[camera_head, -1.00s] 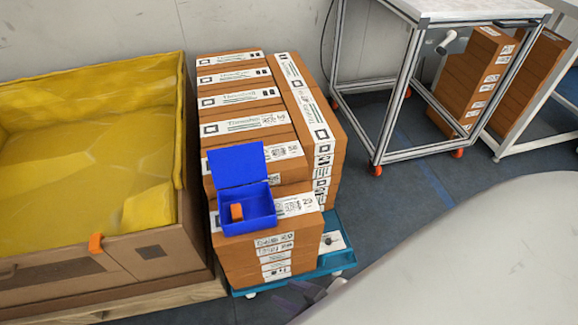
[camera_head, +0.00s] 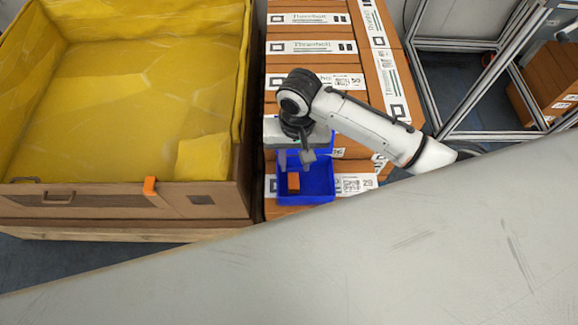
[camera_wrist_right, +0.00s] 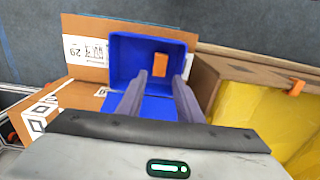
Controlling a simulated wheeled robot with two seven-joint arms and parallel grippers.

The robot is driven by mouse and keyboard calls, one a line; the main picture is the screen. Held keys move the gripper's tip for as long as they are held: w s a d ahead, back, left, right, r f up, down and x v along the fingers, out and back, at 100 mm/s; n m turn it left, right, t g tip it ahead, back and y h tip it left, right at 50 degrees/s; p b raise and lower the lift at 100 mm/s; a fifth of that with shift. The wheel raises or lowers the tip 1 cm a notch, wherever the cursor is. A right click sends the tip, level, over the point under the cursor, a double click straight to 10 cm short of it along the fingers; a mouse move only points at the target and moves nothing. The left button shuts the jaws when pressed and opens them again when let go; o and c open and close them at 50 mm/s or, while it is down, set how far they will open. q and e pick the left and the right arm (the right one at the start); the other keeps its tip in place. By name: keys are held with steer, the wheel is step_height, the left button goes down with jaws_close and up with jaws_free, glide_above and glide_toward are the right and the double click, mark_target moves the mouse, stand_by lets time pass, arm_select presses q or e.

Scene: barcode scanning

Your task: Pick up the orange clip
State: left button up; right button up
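One orange clip (camera_head: 293,181) lies inside the open blue box (camera_head: 322,188), in its left part; in the right wrist view it (camera_wrist_right: 160,64) shows on the box floor, just beyond my fingertips. A second orange clip (camera_head: 150,186) sits on the front rim of the yellow-lined crate, and it also shows in the right wrist view (camera_wrist_right: 296,87). My right gripper (camera_head: 295,162) is over the blue box, fingers pointing down and spread apart, with nothing between them. It hides part of the box's back and lid. My left gripper is out of view.
The blue box stands on stacked brown cartons (camera_head: 310,48). The yellow-lined crate (camera_head: 105,192) is close on the left. A metal-frame table (camera_head: 420,75) is at the back right. A large grey surface (camera_head: 330,270) fills the foreground.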

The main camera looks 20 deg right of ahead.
glide_above(294, 181)
steer(key=f, duration=0.2)
steer(key=f+b, duration=0.1)
steer(key=f, duration=0.1)
steer(key=shift+s+d+f, duration=0.1)
steer(key=shift+s+f, duration=0.05)
steer(key=shift+s, duration=0.05)
steer(key=shift+w+f+b, duration=0.2)
steer(key=shift+f+b, duration=0.35)
steer(key=shift+f, duration=2.2)
steer(key=shift+c, duration=0.2)
steer(key=c, duration=0.7)
